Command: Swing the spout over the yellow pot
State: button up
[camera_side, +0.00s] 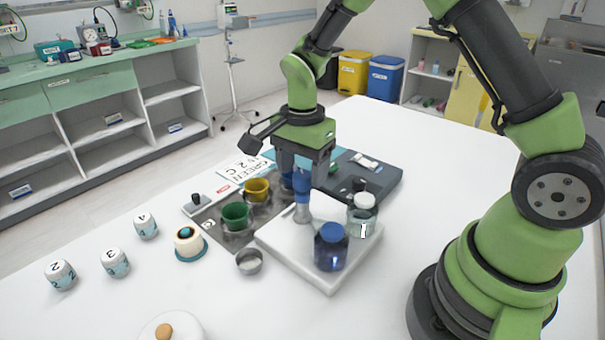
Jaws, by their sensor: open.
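The yellow pot (257,190) stands in a dark holder plate left of my gripper, with the green pot (236,216) in front of it.
A blue-capped jar (331,247) and a white-capped clear jar (362,214) stand on the tray. A metal cup (249,262), a cream-and-teal container (188,244) and numbered jars (116,262) stand to the left. A dark device (372,180) lies behind.

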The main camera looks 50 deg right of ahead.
jog(key=shift+f, duration=0.85)
grip_shut()
jog(key=shift+n, duration=0.3)
jog(key=n, duration=0.3)
jog(key=shift+n, duration=2)
